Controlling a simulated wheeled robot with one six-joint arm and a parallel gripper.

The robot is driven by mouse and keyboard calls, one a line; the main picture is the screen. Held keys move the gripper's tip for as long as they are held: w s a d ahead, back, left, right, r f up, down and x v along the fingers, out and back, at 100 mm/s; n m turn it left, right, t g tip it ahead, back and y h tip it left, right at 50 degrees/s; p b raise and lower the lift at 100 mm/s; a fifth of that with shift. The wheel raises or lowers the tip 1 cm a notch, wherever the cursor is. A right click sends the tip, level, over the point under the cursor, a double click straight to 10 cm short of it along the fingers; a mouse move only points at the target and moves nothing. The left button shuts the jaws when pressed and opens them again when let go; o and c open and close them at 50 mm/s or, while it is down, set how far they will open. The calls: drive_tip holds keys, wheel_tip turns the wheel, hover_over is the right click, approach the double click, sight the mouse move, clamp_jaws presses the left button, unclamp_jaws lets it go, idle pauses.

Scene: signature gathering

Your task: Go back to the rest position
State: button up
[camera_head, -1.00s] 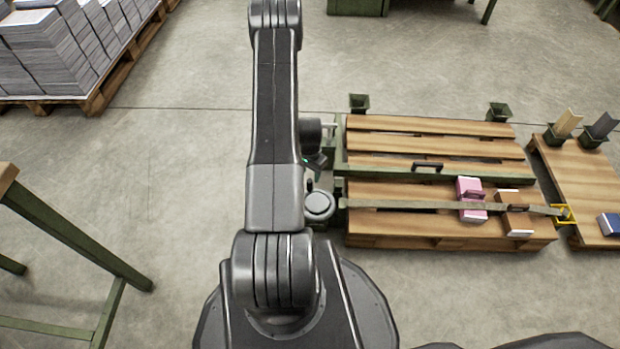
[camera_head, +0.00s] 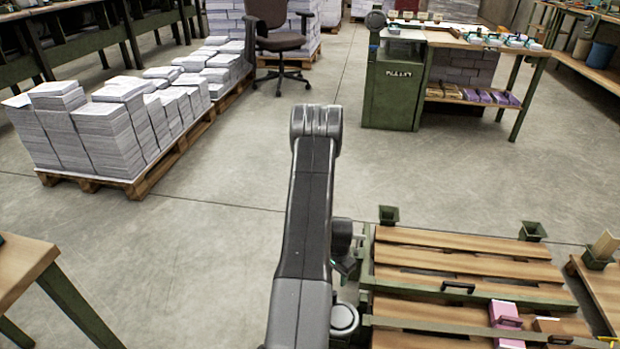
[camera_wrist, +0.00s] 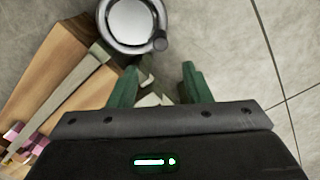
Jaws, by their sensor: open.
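My gripper (camera_wrist: 157,84) shows in the wrist view with its two green fingers apart and nothing between them. It hangs above the floor beside the slatted wooden bench (camera_head: 455,255). A round metal-topped knob or dial (camera_wrist: 131,22) lies just beyond the fingertips in the wrist view. In the head view my arm reaches forward up the middle, left of the bench, and the gripper is mostly hidden behind it.
A pink block (camera_head: 503,315) sits on the bench by a green rail. Paper stacks (camera_head: 120,115) stand on a pallet at left. A table corner (camera_head: 20,265) is at lower left. A green cabinet (camera_head: 392,90) and an office chair (camera_head: 277,35) stand behind. Open floor lies between.

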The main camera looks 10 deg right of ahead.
wheel_tip(320, 180, down, 13)
drive_tip(key=b, duration=0.3)
drive_tip(key=shift+a+r, duration=0.1)
drive_tip(key=shift+r, duration=0.05)
drive_tip(key=shift+a, duration=0.1)
drive_tip(key=shift+r, duration=0.15)
